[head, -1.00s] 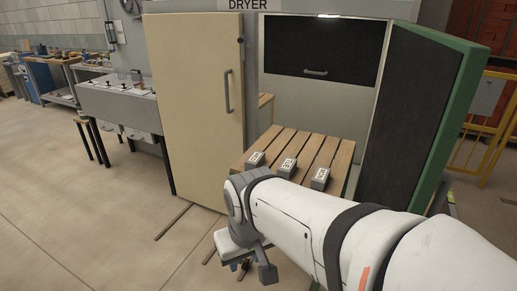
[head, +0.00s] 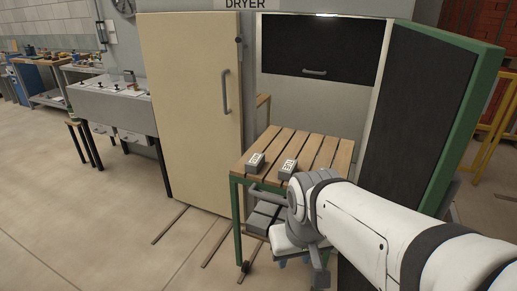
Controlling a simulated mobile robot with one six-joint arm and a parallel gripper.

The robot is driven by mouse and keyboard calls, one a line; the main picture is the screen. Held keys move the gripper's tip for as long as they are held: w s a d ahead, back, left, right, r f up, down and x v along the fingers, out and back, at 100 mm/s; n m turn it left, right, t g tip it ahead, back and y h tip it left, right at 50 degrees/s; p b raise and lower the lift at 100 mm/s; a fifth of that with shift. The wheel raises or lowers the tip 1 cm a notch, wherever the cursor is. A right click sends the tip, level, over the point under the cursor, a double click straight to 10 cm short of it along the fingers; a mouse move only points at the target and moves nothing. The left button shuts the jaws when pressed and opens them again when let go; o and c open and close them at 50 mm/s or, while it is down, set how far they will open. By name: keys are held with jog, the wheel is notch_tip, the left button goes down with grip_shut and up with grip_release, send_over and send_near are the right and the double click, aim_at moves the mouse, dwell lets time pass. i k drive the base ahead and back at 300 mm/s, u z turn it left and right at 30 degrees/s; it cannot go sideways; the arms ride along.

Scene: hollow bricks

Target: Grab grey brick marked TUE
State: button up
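Two grey bricks with white labels lie on the slatted wooden top of a green-legged trolley (head: 331,150), one on the left (head: 255,168) and one to its right (head: 286,172). The lettering is too small to read surely, so I cannot tell which is marked TUE. A third brick, seen earlier to the right, is hidden behind my arm. My gripper (head: 303,270) hangs low in front of the trolley, below the top and apart from the two visible bricks. Its fingers are not clear enough to show whether it is open or shut.
The trolley stands in the dryer opening, between a cream closed door (head: 190,110) on the left and a dark open door with a green edge (head: 430,120) on the right. Grey blocks (head: 265,216) lie on a lower shelf. Floor (head: 90,220) at left is clear.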

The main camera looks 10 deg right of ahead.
aim_at(289, 167)
jog(key=u, duration=0.05)
jog(key=i, duration=1)
jog(key=z, duration=0.05)
